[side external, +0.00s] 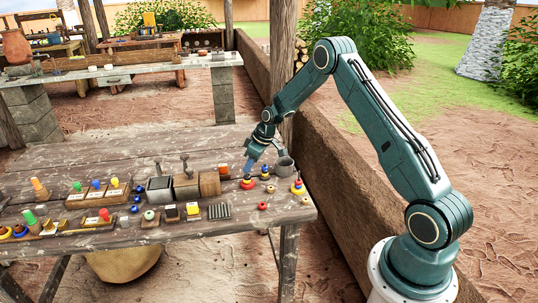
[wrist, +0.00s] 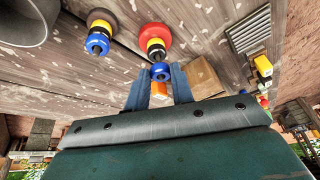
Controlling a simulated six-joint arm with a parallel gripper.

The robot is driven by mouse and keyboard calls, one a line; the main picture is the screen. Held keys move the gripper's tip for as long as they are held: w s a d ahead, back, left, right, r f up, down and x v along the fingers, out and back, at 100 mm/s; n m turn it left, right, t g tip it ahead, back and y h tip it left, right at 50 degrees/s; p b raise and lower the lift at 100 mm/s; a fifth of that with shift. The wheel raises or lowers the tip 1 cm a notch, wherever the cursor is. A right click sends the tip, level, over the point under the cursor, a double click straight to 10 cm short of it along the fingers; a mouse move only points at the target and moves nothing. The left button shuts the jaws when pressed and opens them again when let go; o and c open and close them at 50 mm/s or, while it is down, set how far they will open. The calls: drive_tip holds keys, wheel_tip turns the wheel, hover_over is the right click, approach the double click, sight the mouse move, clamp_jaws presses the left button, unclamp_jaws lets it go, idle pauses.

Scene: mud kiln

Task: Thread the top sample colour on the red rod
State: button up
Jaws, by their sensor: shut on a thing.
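My gripper (wrist: 160,80) is shut on a small blue ring (wrist: 160,72) held between its fingertips. The ring lines up with the upper end of a stack with a red base and yellow and black parts (wrist: 153,38); I cannot tell whether it is around that stack's rod. In the side view my gripper (side external: 249,170) is low over this red-based stack (side external: 247,184). I cannot make out which rod is red.
A grey mug (side external: 285,166) stands behind the stacks and also shows in the wrist view (wrist: 25,18). Wooden boxes (side external: 209,184), a dark slatted block (side external: 219,211) and coloured pegs (side external: 97,186) fill the table's left and middle.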

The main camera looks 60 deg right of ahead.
idle(0.3)
drive_tip(key=o, duration=0.9)
drive_tip(key=shift+o, duration=0.3)
drive_tip(key=o, duration=0.4)
wheel_tip(320, 180, up, 7)
idle(1.1)
